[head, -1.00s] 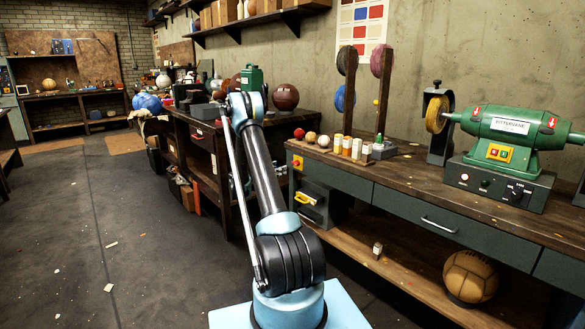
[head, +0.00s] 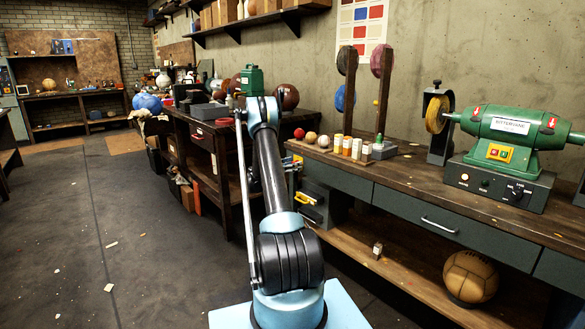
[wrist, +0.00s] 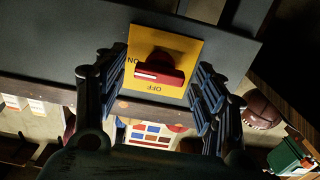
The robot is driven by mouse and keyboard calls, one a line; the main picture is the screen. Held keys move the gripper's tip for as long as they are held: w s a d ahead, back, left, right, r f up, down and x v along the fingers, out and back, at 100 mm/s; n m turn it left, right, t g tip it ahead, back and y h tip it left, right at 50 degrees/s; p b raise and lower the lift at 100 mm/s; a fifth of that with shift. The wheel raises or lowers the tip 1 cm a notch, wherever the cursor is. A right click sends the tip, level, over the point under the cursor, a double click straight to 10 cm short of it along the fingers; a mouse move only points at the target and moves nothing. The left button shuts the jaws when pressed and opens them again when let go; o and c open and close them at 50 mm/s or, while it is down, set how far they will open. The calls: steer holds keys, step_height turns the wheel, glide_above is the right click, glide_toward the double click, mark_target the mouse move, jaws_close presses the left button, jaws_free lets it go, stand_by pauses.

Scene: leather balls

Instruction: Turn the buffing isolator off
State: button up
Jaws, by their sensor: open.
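The buffing isolator shows in the wrist view as a yellow plate (wrist: 182,45) with a red rotary handle (wrist: 160,72). The plate is on a dark grey panel. The lettering looks upside down, with ON at the left and OFF below the handle. The handle's bar lies across the picture, its left end toward ON. My gripper (wrist: 161,75) is open, with one finger on each side of the handle; I cannot tell whether either touches it. In the head view, the isolator's yellow plate (head: 298,159) is a small patch at the bench end, partly hidden by my gripper.
The workbench (head: 400,168) carries a green buffing machine (head: 510,130), small balls and bottles, and upright wooden posts. Yellow-handled items (head: 309,198) sit under its near end. A brown ball (head: 470,277) lies on the lower shelf. The floor at left is mostly clear.

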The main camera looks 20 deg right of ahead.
steer(key=shift+c, duration=0.4)
steer(key=c, duration=1)
steer(key=shift+w+a+f+n, duration=0.1)
steer(key=shift+w+n, duration=0.05)
steer(key=shift+n, duration=4.35)
steer(key=shift+w+a+f+n, duration=0.1)
steer(key=shift+w+n, duration=0.05)
steer(key=shift+n, duration=4.35)
steer(key=shift+s, duration=0.1)
